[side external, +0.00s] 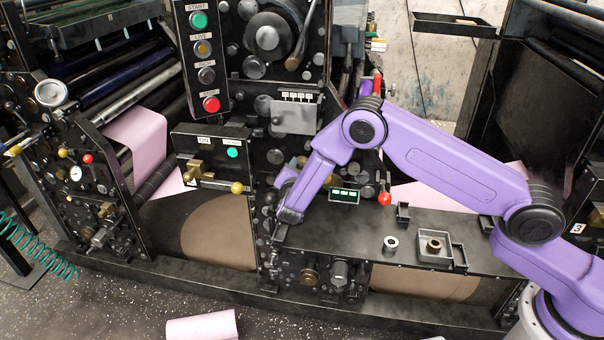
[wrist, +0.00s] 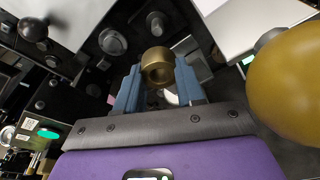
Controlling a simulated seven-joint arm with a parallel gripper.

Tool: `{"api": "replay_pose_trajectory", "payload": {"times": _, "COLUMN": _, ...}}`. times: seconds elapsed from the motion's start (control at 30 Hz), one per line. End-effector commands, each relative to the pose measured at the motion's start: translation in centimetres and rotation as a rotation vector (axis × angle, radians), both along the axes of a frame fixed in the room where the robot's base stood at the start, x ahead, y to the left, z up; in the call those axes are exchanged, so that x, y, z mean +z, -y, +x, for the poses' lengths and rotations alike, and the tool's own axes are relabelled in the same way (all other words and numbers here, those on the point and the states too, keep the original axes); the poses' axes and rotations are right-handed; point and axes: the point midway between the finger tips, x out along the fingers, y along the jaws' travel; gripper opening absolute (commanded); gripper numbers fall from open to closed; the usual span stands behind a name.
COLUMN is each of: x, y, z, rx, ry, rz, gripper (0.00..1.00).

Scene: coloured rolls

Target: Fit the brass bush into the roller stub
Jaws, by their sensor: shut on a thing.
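The brass bush (wrist: 158,71) is a short ring with a dark bore. It sits between the blue fingers of my gripper (wrist: 160,84), which is shut on it. In the side view my purple arm reaches left to the machine's middle panel, and the bush cannot be made out clearly there.
A yellow ball knob (wrist: 285,82) is large and close at the right of the wrist view; it also shows in the side view (side external: 237,187). On the bench a grey tray (side external: 424,257) holds a brass-coloured ring (side external: 434,245). A pale ring (side external: 391,243) lies beside it.

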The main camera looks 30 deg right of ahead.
Motion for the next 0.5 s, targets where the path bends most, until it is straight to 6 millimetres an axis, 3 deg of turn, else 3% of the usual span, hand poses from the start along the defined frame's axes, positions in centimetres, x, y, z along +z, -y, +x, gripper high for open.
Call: {"api": "replay_pose_trajectory", "payload": {"times": 0.5, "x": 0.0, "y": 1.2, "z": 1.1, "rx": -0.003, "ry": 0.001, "rz": -0.001, "gripper": 0.0}}
